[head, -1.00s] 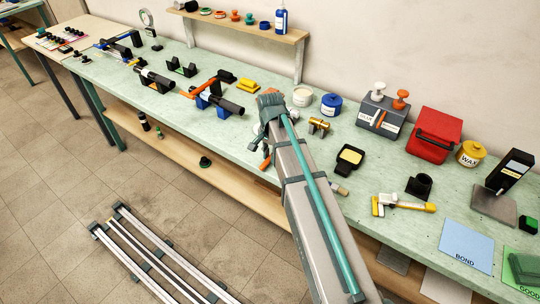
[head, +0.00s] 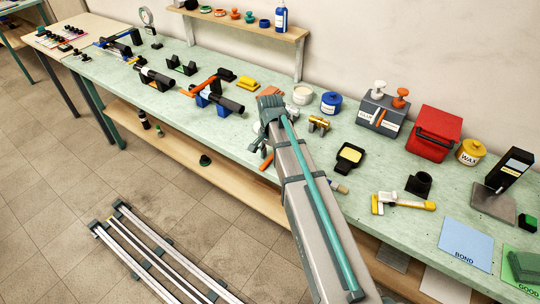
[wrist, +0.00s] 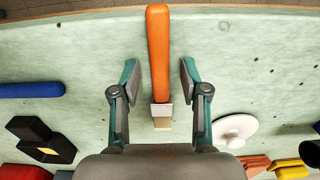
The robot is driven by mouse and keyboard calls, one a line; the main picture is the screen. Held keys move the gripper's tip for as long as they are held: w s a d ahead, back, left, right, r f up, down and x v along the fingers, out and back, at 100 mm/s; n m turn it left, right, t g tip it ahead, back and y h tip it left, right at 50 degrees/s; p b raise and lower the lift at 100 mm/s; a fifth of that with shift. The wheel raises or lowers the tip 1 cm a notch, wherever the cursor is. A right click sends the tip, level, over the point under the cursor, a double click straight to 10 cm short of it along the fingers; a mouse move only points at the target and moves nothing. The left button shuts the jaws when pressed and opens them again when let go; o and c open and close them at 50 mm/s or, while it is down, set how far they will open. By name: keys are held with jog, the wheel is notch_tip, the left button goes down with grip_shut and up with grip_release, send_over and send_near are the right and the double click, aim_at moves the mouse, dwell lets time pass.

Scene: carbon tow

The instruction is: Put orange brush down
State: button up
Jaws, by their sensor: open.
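The orange brush lies on the pale green bench (wrist: 270,70), seen in the wrist view as an orange handle (wrist: 158,52) with a pale ferrule and short bristles toward my palm. My gripper (wrist: 158,75) is open, with one finger on each side of the brush and a visible gap on both sides. In the head view my gripper (head: 262,150) is low over the front part of the bench. Part of the orange handle (head: 266,162) shows beside it near the front edge; the rest is hidden by my arm.
A white disc (wrist: 235,130), a blue rod (wrist: 30,90) and a black block with a yellow face (wrist: 45,142) lie around the gripper. The yellow-handled tool (head: 403,203) and the blue BOND mat (head: 466,245) are to the right. A wooden shelf (head: 235,195) runs below the bench.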

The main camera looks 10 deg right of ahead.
aim_at(270, 158)
notch_tip(270, 158, up, 12)
jog(key=b, duration=0.2)
jog(key=shift+r, duration=0.15)
dwell(0.6)
